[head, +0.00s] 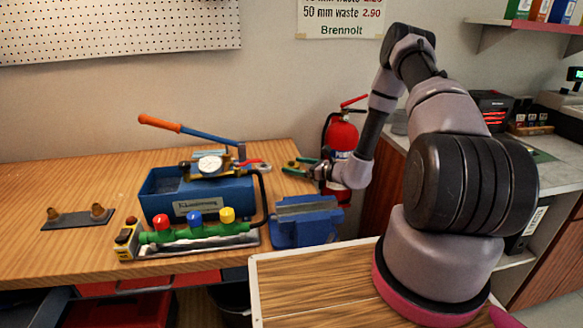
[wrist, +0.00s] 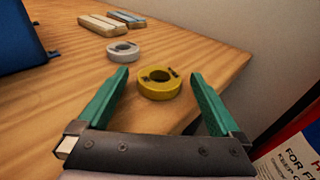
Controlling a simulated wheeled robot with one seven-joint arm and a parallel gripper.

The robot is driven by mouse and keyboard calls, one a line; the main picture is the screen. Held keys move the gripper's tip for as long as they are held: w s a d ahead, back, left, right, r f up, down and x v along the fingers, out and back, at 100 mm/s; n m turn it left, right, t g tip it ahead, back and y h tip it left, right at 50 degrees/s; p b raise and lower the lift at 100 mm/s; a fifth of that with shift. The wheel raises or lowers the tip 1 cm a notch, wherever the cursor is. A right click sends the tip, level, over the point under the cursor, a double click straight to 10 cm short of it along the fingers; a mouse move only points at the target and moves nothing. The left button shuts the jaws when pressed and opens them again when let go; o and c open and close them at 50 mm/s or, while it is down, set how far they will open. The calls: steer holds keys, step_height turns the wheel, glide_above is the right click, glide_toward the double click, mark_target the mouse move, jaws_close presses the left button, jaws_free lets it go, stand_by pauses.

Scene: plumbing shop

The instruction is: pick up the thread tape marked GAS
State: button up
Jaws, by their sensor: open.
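A yellow tape roll (wrist: 152,89) with dark marks on its top lies flat on the wooden bench near its edge. The marks are too small to read. My gripper (wrist: 159,75) is open and empty, with its green fingers on either side of the view of the roll. The roll sits between and slightly ahead of the fingertips; I cannot tell the height gap. A pale grey tape roll (wrist: 122,57) lies farther back to the left, with no readable mark. In the head view my gripper (head: 299,167) is over the bench's right end, and the rolls cannot be made out.
Two small bars (wrist: 103,25) lie beyond the grey roll. The blue test pump (head: 200,196) stands left of my gripper. A blue vise (head: 304,222) is in front of it. A red fire extinguisher (head: 341,137) stands just past the bench's right edge.

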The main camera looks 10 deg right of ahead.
steer(key=shift+w+a, duration=0.15)
steer(key=c, duration=1.4)
steer(key=shift+o, duration=0.2)
